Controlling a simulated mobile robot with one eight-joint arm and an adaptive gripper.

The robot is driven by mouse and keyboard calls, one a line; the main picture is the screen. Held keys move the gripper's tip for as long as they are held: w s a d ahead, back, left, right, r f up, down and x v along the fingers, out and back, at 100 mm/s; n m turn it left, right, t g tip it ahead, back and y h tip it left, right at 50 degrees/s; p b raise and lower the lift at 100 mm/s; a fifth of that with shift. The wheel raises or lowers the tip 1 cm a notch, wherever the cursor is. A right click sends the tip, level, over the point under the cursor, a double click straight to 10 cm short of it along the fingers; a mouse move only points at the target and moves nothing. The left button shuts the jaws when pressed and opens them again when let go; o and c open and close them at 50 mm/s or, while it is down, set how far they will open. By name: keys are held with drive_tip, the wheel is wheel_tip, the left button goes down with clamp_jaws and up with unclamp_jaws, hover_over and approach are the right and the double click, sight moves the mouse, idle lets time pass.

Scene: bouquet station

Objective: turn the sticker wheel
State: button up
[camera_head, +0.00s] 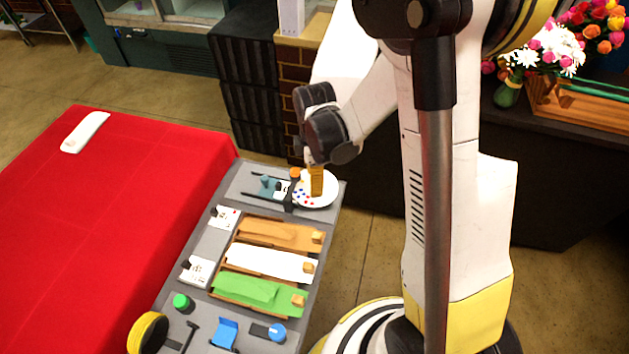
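The sticker wheel (328,198) is a white disc with small red and blue dots, at the far right corner of the grey station top. My gripper (316,192) reaches down over the wheel from my dark wrist. An upright yellow-orange piece stands under the wrist and covers part of the disc; I cannot tell whether it is my fingers or a grip on the wheel. The fingertips are not clear, so I cannot tell whether they are open or touching the wheel.
A dark bracket with an orange knob (295,173) stands left of the wheel. Orange, white and green sheets (262,291) lie nearer on the grey top (205,245). A red-covered table (90,230) adjoins on the left. A dark counter with flowers (550,48) is at right.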

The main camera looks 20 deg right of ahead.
clamp_jaws()
drive_tip(key=shift+m, duration=0.3)
drive_tip(key=m+b, duration=0.2)
drive_tip(key=m, duration=0.4)
drive_tip(key=shift+f, duration=0.1)
drive_tip(key=m, duration=0.3)
drive_tip(key=shift+m+b, duration=0.35)
drive_tip(key=shift+m, duration=0.05)
drive_tip(key=shift+m+b, duration=0.3)
drive_tip(key=shift+m, duration=1.6)
